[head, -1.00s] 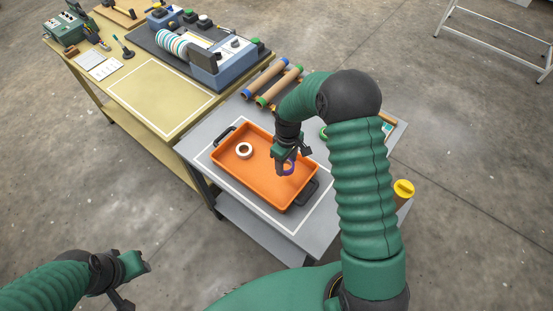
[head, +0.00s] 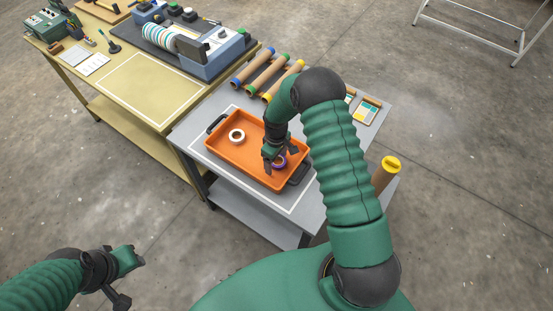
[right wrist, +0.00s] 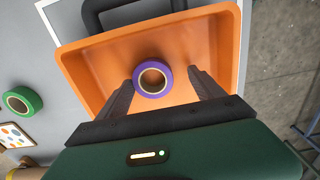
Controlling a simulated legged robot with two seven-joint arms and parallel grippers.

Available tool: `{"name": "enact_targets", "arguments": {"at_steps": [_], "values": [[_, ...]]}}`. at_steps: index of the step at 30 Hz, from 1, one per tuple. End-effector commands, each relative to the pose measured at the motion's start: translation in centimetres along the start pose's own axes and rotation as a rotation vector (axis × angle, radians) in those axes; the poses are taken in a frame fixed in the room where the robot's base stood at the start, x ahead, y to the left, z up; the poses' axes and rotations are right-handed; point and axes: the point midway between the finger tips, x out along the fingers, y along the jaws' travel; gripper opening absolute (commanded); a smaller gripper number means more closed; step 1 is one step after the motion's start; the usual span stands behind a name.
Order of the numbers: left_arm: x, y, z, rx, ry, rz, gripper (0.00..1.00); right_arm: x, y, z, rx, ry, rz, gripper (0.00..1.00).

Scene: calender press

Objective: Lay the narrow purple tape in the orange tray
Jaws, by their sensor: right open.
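The narrow purple tape (head: 280,161) lies in the orange tray (head: 228,152), towards its right end. In the right wrist view the purple tape (right wrist: 152,62) lies flat on the tray floor with its hole facing up. My right gripper (head: 274,164) is open, with its fingers (right wrist: 157,88) spread on either side of the tape and apart from it. In the head view the gripper partly hides the tape. My left gripper (head: 131,274) is at the lower left, away from the tables; its jaw opening is not clear.
A white tape roll (head: 237,135) lies in the tray's left part. A green tape roll (right wrist: 22,101) lies on the grey table outside the tray. Cardboard tubes (head: 268,74) lie at the back. A yellow-capped tube (head: 388,168) stands at the right. The tray has black handles.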

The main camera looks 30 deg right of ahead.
Motion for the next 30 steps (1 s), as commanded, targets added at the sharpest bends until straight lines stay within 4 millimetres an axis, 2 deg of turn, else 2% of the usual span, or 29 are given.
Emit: {"name": "enact_targets", "arguments": {"at_steps": [4, 7, 15, 19, 23, 30], "values": [[0.1, 0.0, 0.0, 0.0, 0.0, 0.0, 0.36, -0.4, 0.3, 0.1, 0.002, 0.003, -0.001, 0.77], [0.4, 0.0, 0.1, 0.001, 0.0, 0.0, 0.36, -1.9, 0.5, 0.2, 0.004, 0.006, 0.0, 0.77], [1.4, 0.0, 0.3, 0.001, 0.0, 0.0, 0.36, -8.8, 0.2, 0.0, 0.003, 0.006, 0.004, 0.77], [1.6, 0.0, 0.4, 0.001, 0.0, 0.0, 0.36, -11.2, 0.0, -0.1, 0.003, 0.003, 0.004, 0.77], [1.6, 0.0, 0.4, 0.001, 0.0, 0.0, 0.36, -12.1, 0.0, 0.1, 0.002, 0.001, 0.001, 0.77], [1.6, 0.0, 0.4, 0.001, 0.0, 0.0, 0.36, -12.1, 0.2, 0.2, 0.002, 0.002, -0.002, 0.77]]}}
